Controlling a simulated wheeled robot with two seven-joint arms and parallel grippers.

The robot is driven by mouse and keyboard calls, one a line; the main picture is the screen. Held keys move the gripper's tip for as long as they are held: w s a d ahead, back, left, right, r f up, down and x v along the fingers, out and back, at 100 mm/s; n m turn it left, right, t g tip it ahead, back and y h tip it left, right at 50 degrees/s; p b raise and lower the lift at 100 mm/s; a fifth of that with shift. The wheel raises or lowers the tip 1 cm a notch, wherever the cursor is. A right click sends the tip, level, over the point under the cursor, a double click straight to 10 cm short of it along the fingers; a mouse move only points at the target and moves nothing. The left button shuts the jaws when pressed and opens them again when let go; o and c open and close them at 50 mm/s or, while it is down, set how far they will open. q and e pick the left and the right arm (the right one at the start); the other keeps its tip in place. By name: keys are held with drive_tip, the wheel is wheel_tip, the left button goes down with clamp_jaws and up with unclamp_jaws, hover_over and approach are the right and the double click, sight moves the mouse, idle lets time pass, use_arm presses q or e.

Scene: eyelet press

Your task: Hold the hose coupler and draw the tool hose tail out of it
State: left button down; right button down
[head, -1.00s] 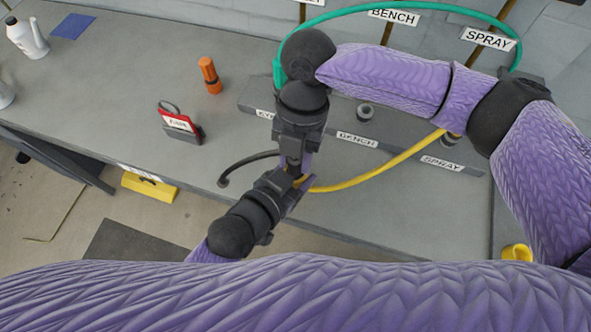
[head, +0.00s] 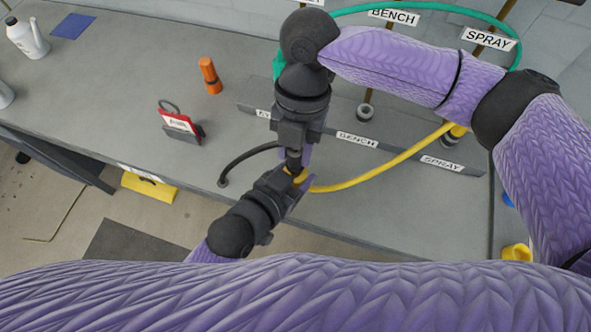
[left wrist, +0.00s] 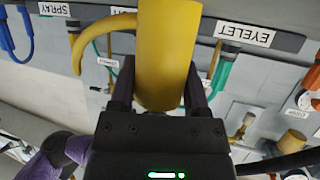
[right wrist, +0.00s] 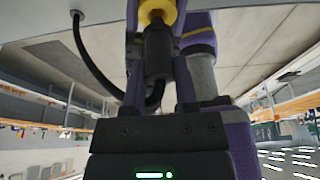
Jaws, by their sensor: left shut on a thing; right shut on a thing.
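The yellow hose coupler (left wrist: 165,60) is large in the left wrist view, between the two fingers of my left gripper (left wrist: 160,95). In the head view my left gripper (head: 289,182) is shut on it above the bench's front part. My right gripper (head: 296,148) is just above it, shut on the black tool hose tail (right wrist: 158,50). In the right wrist view the tail's far end meets the yellow coupler (right wrist: 157,10). Whether it is still inside is unclear. The tail's black hose (head: 245,156) curves to the bench's front edge.
A yellow hose (head: 385,171) runs from the coupler to the SPRAY station. A labelled rail (head: 400,155) crosses the bench behind the grippers. A red-and-white tag holder (head: 180,125) and orange bottle (head: 209,75) stand left of my right arm. The bench (head: 110,90) is mostly clear farther left.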

drive_tip(key=shift+r, duration=2.1)
use_arm(q)
unclamp_jaws()
